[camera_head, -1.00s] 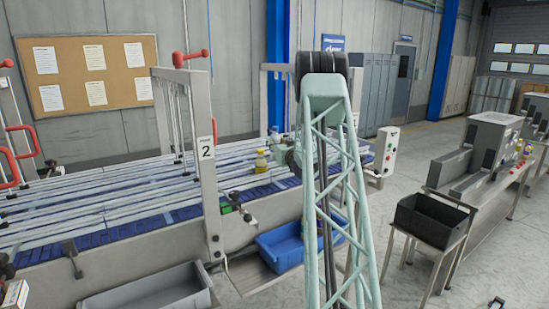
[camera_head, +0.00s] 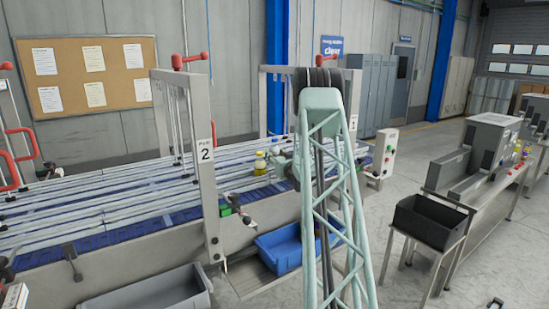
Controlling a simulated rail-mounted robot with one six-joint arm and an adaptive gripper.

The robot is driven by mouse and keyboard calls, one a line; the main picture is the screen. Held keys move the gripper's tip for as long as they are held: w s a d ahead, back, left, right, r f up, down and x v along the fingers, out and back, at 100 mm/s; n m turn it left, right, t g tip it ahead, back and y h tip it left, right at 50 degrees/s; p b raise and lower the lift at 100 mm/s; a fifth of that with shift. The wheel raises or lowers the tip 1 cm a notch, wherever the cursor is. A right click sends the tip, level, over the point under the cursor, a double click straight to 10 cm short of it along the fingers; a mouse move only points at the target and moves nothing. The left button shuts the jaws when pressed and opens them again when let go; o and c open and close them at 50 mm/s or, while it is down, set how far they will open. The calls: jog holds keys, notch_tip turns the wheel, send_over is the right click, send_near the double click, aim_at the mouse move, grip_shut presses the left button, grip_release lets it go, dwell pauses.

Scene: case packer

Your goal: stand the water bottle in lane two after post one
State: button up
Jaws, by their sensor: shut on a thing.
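My gripper (camera_head: 284,166) is only partly in view at the end of my arm, over the lanes beside my lattice arm, which hides much of it. It is shut on a small pale thing (camera_head: 276,147), seemingly the water bottle; its outline is too small and covered to make out well. Post one (camera_head: 353,125), with the label 1, stands at the right, partly behind my arm. Post two (camera_head: 205,155), with the label 2, stands nearer on the left. The railed lanes (camera_head: 130,195) run between and past them; I cannot tell which lane lies below my gripper.
A yellow bottle (camera_head: 260,163) stands on the lanes just left of my gripper. A blue bin (camera_head: 285,247) and a grey bin (camera_head: 150,296) sit below the conveyor's front edge. A black crate (camera_head: 428,222) on a stand and a bench machine (camera_head: 480,150) are at the right.

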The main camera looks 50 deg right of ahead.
jog(key=shift+f, duration=0.95)
jog(key=shift+f, duration=0.15)
jog(key=o, duration=1)
jog(key=shift+o, duration=0.2)
jog(key=shift+b+v, duration=0.85)
jog(key=shift+v, duration=5.15)
